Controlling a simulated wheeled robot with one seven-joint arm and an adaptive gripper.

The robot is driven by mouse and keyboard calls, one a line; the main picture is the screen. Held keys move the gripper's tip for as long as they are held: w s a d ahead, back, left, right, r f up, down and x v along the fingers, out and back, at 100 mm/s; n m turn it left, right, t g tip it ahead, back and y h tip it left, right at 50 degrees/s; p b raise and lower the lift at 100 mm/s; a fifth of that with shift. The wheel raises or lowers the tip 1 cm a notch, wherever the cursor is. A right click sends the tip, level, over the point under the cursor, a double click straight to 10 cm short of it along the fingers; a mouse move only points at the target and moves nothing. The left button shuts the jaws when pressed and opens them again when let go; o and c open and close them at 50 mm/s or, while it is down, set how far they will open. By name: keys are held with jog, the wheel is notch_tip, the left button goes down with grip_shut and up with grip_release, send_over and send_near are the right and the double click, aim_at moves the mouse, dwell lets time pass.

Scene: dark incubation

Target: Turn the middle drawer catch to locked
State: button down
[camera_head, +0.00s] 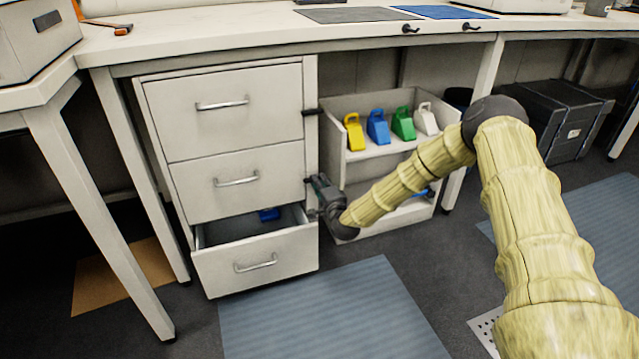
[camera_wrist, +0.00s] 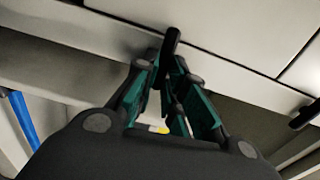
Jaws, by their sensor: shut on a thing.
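The white drawer cabinet has three drawers. The middle drawer (camera_head: 236,182) is shut. My gripper (camera_head: 316,190) is at the right edge of the cabinet, beside the middle drawer. In the wrist view, the teal fingers of my gripper (camera_wrist: 172,76) are closed around a black catch lever (camera_wrist: 171,44), whose tip sticks out beyond them. The lever is tilted in that view. In the head view my gripper mostly hides this catch, so its exact angle is hard to tell there. The upper catch (camera_head: 312,111) shows beside the top drawer as a short dark bar.
The bottom drawer (camera_head: 256,264) stands open with a blue item (camera_head: 269,214) inside. A white shelf (camera_head: 337,160) holding yellow, blue, green and white items stands close right of my gripper. The worktop (camera_head: 250,40) overhangs the cabinet. The blue floor mat (camera_head: 330,315) is clear.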

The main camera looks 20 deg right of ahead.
jog(key=shift+f+m, duration=0.15)
jog(key=shift+m, duration=0.25)
jog(key=c, duration=1.5)
grip_release()
jog(key=shift+s, duration=0.1)
jog(key=s, duration=1.2)
jog(key=shift+d, duration=0.2)
